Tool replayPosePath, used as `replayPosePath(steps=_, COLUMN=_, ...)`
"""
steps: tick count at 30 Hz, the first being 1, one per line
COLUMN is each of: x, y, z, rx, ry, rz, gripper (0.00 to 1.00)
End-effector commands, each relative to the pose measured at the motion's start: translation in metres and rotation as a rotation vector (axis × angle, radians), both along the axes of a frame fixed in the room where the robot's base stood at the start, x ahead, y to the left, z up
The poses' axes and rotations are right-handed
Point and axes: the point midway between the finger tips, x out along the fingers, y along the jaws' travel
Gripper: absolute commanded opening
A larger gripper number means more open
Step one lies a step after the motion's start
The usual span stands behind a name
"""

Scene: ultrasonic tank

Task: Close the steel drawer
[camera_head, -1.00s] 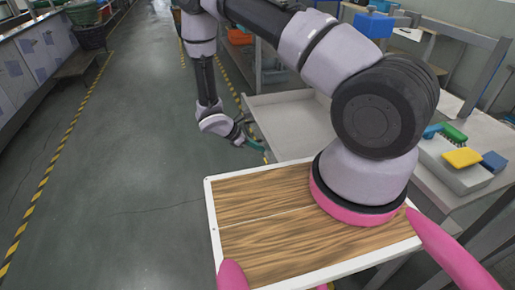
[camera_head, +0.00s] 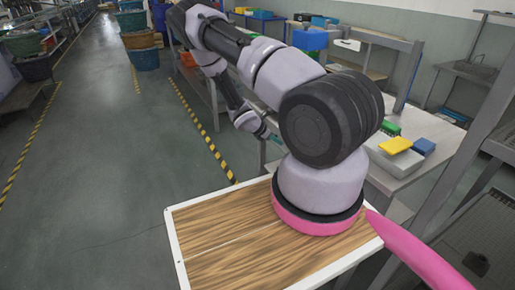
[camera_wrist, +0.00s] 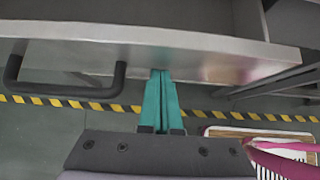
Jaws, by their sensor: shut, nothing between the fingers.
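The steel drawer (camera_wrist: 110,34) spans the top of the wrist view, its pale front panel facing my gripper. A grey inner surface shows behind its rim, so it appears at least partly open. Its black bar handle (camera_wrist: 66,91) is on the left of the front. My gripper (camera_wrist: 162,73) has teal fingers that are shut and empty. The fingertips are at the lower edge of the front, right of the handle; I cannot tell whether they touch it. In the head view my arm hides most of the drawer and the fingers.
The steel workbench (camera_head: 392,185) is at right, with a grey box (camera_head: 394,160), a yellow brush or block (camera_head: 395,145) and a blue one (camera_head: 424,147) on it. Coloured tubs (camera_head: 145,59) stand at the back. Open floor (camera_head: 110,150) lies to the left, with striped tape.

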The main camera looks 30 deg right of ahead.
Motion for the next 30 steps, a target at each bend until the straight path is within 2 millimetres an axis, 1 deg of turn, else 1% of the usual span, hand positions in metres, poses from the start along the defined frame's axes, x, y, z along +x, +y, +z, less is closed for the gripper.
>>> replayPosePath(steps=1, x=0.0, y=-0.016, z=0.0, rx=-0.001, ry=0.001, rz=-0.002, gripper=0.0)
replayPosePath(steps=3, x=0.001, y=-0.034, z=0.0, rx=-0.001, ry=0.0, rz=-0.001, gripper=0.0)
replayPosePath(steps=6, x=0.001, y=-0.055, z=0.0, rx=-0.002, ry=0.001, rz=-0.001, gripper=0.0)
replayPosePath(steps=9, x=0.003, y=-0.07, z=0.0, rx=-0.001, ry=-0.001, rz=-0.001, gripper=0.0)
replayPosePath(steps=12, x=0.003, y=-0.081, z=0.0, rx=0.001, ry=0.0, rz=0.0, gripper=0.0)
replayPosePath(steps=18, x=0.003, y=-0.091, z=0.0, rx=-0.001, ry=-0.001, rz=0.001, gripper=0.0)
replayPosePath(steps=30, x=0.002, y=-0.095, z=0.002, rx=-0.007, ry=-0.002, rz=-0.006, gripper=0.0)
